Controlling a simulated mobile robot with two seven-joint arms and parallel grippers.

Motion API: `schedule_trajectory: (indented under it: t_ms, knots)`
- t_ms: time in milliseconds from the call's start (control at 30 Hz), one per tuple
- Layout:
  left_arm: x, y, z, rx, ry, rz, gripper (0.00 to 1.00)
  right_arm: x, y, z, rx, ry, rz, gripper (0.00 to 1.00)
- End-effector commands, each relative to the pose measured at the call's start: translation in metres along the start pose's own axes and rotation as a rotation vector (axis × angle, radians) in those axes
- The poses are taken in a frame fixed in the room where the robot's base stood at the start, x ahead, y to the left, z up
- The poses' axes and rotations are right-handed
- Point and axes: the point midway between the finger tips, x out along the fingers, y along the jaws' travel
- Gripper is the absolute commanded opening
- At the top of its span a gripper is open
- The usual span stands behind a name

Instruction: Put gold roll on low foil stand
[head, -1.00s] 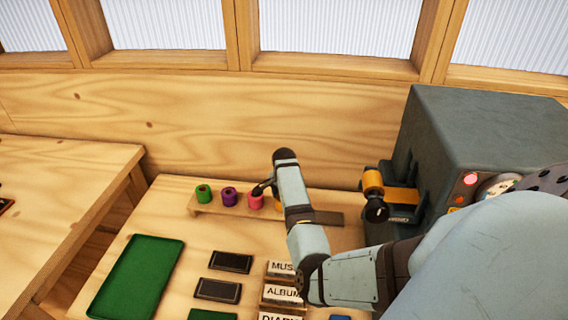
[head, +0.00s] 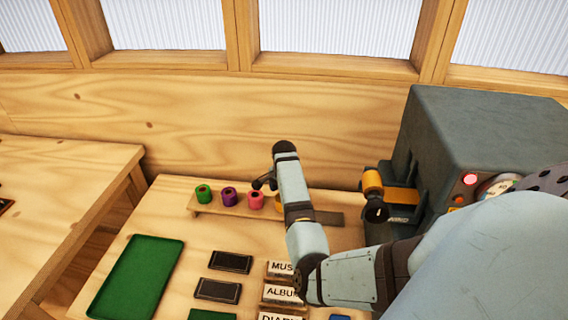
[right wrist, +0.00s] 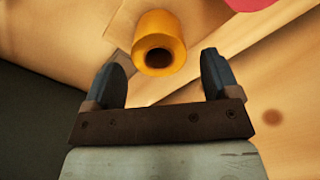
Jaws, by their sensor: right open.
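The gold roll (head: 278,202) sits at the low foil stand (head: 223,211), right of the pink roll (head: 255,201), mostly hidden behind my right arm. In the right wrist view the gold roll (right wrist: 159,42) shows its dark centre hole and lies just beyond the fingertips, between their lines, with no visible contact. My right gripper (right wrist: 160,65) is open and empty. In the head view only a dark finger of my right gripper (head: 265,182) shows, above the stand. My left gripper is not in view.
A green roll (head: 203,194) and a purple roll (head: 229,197) stand on the left of the stand. A dark machine (head: 470,135) with a gold-orange cylinder (head: 373,182) is at right. A green tray (head: 137,275), dark plates (head: 230,262) and label blocks (head: 281,268) lie in front.

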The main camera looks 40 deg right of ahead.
Motion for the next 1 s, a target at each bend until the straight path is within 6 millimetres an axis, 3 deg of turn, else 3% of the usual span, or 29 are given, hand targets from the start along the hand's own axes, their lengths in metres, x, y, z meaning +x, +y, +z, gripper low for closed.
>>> schedule_trajectory:
  t_ms: [200, 400, 600, 1000]
  knots:
    - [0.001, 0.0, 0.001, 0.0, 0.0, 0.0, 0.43, -0.05, -0.001, 0.0, -0.001, 0.002, -0.004, 0.82]
    - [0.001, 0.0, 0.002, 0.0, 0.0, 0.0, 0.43, -0.082, -0.001, 0.0, 0.0, 0.001, -0.001, 0.82]
    - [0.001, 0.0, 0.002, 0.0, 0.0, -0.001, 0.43, -0.094, 0.0, 0.0, -0.001, -0.001, 0.0, 0.82]
    - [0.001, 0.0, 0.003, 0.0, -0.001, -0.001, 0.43, -0.094, 0.0, 0.0, -0.001, 0.0, 0.0, 0.82]
